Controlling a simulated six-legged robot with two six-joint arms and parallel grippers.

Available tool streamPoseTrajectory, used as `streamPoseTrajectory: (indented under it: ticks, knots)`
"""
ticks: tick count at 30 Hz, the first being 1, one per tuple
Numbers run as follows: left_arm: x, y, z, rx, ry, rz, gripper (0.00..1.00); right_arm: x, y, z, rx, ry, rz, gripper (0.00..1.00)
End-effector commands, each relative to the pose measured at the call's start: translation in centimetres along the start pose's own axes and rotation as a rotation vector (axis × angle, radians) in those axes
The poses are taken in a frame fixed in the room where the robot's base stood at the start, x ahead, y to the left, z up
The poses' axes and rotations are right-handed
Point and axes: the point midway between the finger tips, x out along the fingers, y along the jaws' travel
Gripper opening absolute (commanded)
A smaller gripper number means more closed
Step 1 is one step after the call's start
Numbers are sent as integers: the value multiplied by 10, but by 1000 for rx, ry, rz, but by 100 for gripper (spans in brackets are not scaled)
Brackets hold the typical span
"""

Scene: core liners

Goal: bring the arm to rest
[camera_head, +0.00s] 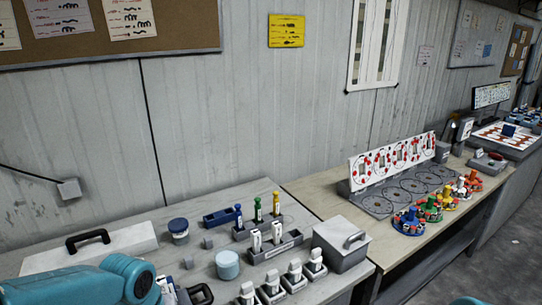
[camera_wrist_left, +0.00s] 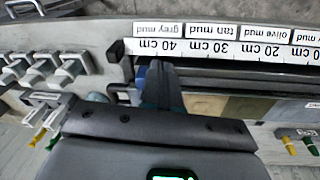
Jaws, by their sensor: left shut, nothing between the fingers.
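My left arm (camera_head: 85,283) is teal and comes in from the lower left in the head view, low over the front of the left bench. Its gripper is not clear there. In the left wrist view my left gripper (camera_wrist_left: 160,75) points away from the camera with its fingers together and nothing between them. Its tips are in front of a white scale strip (camera_wrist_left: 220,48) with centimetre marks and mud labels, which appears upside down. I cannot tell whether they touch it. A teal bit of my right arm (camera_head: 467,300) shows at the bottom edge; its gripper is out of view.
The left bench holds a grey lidded box (camera_head: 341,243), a blue-lidded jar (camera_head: 179,231), a pale blue jar (camera_head: 227,265), holders with vials and several white-capped pieces in front. The right bench (camera_head: 320,195) carries a white panel (camera_head: 392,160) and coloured stands. Its left part is bare.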

Motion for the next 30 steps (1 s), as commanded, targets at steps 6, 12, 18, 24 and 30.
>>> streamPoseTrajectory:
  ticks: [6, 12, 18, 24, 30]
  knots:
    - [100, 21, 46, 96, -101, 119, 0, 0, 0, 1, 0, -1, 0, 43]
    - [209, 24, 142, 135, -169, 247, 0, 0, 0, 0, 0, -1, 0, 43]
    - [246, 10, 204, 141, -163, 256, 0, 0, 0, 1, 0, -1, 0, 43]
    - [250, 6, 213, 147, -151, 251, 0, 0, 0, 0, 0, -1, 0, 43]
    - [250, 7, 213, 147, -150, 251, 0, 0, 0, 0, 0, -1, 0, 43]
